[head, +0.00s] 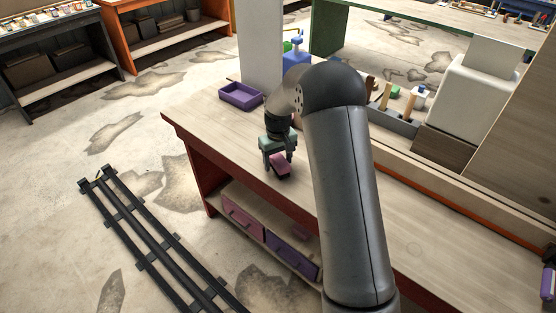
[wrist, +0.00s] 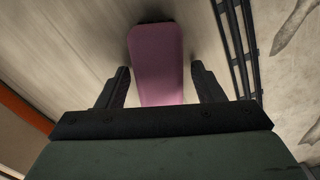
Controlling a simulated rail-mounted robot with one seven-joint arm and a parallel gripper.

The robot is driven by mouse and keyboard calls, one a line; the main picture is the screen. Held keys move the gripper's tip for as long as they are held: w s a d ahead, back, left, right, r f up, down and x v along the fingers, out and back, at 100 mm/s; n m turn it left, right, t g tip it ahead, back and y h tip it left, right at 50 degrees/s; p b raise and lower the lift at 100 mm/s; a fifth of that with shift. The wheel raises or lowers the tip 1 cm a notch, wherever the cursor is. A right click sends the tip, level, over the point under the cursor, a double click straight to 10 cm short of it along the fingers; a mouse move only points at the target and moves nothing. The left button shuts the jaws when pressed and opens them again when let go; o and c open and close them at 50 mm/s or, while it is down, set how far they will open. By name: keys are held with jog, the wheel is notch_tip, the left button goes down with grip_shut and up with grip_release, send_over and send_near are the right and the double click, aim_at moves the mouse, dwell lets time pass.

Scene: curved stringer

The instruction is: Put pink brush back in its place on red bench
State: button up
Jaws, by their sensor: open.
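The pink brush (head: 280,167) lies on the wooden top of the red bench (head: 213,125), near its front edge. In the wrist view the pink brush (wrist: 158,62) runs lengthwise between my two fingers, with its far end beyond them. My gripper (head: 280,166) is right over the brush, pointing down. In the wrist view my gripper (wrist: 159,85) is open, with a gap on each side of the brush. My arm hides part of the bench top in the head view.
A purple tray (head: 240,95) stands on the bench top behind the gripper. A grey tool holder (head: 396,117) and a white box (head: 472,95) are at the back right. Pink (head: 243,216) and purple (head: 291,255) drawers sit below. Black rails (head: 150,240) run along the floor.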

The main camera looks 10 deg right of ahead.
aim_at(278, 157)
notch_tip(278, 157, up, 12)
jog(key=f+b, duration=0.1)
jog(key=b, duration=0.1)
jog(key=s+r, duration=0.5)
jog(key=s, duration=0.4)
jog(key=s+f+m, duration=0.2)
jog(key=s, duration=2.5)
jog(key=shift+a+f+m, duration=0.25)
jog(key=shift+f+m, duration=0.15)
jog(key=shift+s, duration=0.1)
